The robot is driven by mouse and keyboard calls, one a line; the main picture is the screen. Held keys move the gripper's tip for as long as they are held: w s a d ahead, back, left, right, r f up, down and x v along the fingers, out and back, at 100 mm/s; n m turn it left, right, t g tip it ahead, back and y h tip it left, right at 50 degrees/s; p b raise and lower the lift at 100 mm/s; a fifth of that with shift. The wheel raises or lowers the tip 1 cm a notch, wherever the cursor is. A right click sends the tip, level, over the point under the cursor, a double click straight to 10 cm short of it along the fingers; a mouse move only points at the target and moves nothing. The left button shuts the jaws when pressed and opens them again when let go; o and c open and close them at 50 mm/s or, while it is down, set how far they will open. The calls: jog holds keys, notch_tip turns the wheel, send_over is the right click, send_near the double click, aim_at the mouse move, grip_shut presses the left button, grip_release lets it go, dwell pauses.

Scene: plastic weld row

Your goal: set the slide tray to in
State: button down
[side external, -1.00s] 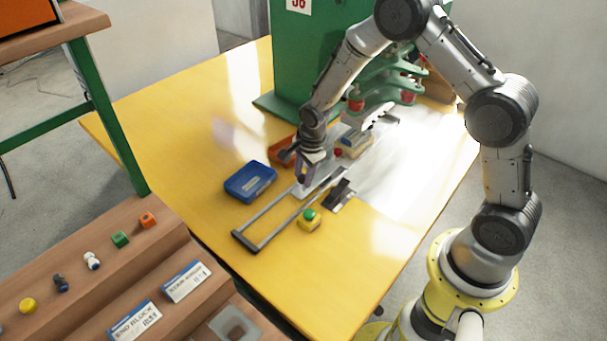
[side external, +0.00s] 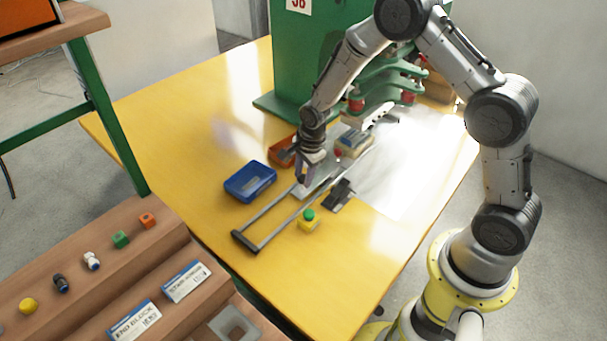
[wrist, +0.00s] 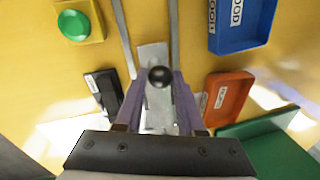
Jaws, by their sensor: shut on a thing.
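The slide tray (wrist: 156,100) is a grey metal plate lying between two long rails. In the side external view the tray (side external: 309,190) shows beside my fingertips, partly hidden by my gripper, part way along the rails. My gripper (side external: 303,177) points down over it. In the wrist view the purple fingers of my gripper (wrist: 160,90) are shut on a round black knob (wrist: 160,76) standing on the tray. The rails (side external: 270,220) run from a dark end bar (side external: 244,242) at the front towards the green machine (side external: 305,70).
A blue bin (side external: 250,182) and an orange bin (side external: 282,152) stand left of the rails. A green button on a yellow box (side external: 309,220) and a black block (side external: 340,195) stand to the right. The front rail stretch is clear.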

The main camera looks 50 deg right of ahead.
dwell(0.4)
send_over(332, 166)
jog(key=shift+d+r, duration=0.1)
jog(key=c, duration=0.5)
grip_release()
jog(key=s+r, duration=0.1)
jog(key=r, duration=0.8)
jog(key=s+r, duration=0.1)
jog(key=r, duration=0.3)
jog(key=shift+s+a+r, duration=0.25)
jog(key=shift+s+a, duration=0.05)
jog(key=shift+a, duration=0.05)
jog(key=shift+a, duration=0.1)
